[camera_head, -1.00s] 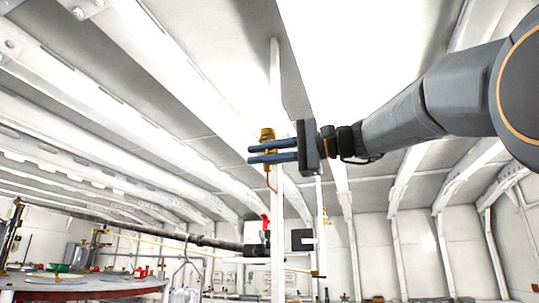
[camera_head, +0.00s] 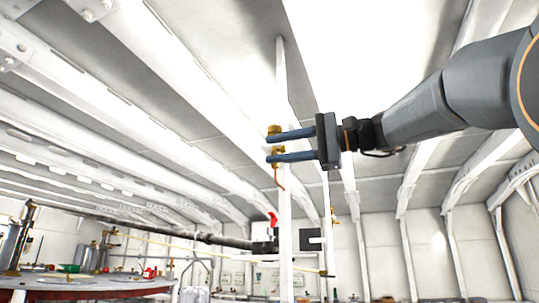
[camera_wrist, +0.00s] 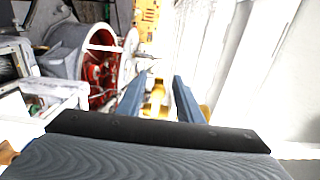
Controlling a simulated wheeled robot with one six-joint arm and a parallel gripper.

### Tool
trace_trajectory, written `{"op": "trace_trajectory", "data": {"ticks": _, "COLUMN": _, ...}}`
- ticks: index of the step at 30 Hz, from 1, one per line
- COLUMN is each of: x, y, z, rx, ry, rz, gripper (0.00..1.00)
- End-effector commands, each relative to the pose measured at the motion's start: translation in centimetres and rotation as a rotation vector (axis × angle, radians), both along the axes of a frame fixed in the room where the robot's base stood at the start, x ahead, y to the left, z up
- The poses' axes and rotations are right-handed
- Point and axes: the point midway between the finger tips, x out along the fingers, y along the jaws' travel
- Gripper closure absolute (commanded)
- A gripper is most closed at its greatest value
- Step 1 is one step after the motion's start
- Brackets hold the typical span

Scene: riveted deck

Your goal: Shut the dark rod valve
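A dark horizontal pipe (camera_head: 200,238) runs from the left to a white upright post (camera_head: 284,200). Near the post it carries a dark valve body (camera_head: 263,248) with a red lever (camera_head: 273,219) standing up from it, slightly tilted. A brass fitting (camera_head: 274,130) sits higher on the post, with a thin copper-coloured piece hanging below it. My gripper (camera_head: 268,147) is open at this brass fitting, well above the red lever. In the wrist view, brass (camera_wrist: 156,100) shows between my two spread fingers (camera_wrist: 155,92); I cannot tell whether they touch it.
A second thin upright (camera_head: 326,200) with small brass parts stands right of the post. A round reddish-rimmed table (camera_head: 90,290) with clutter is at lower left. Red machinery (camera_wrist: 98,72) shows in the wrist view. The space right of the uprights looks open.

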Motion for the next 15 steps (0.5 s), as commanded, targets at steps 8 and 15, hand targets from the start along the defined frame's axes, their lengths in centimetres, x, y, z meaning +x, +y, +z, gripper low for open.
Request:
{"op": "trace_trajectory", "data": {"ticks": 8, "x": -1.1, "y": -4.0, "z": -0.2, "rx": 0.001, "ry": -0.001, "rz": -0.002, "gripper": 0.67}}
{"op": "trace_trajectory", "data": {"ticks": 15, "x": -1.5, "y": -4.8, "z": -0.1, "rx": 0.0, "ry": 0.0, "rz": 0.0, "gripper": 0.67}}
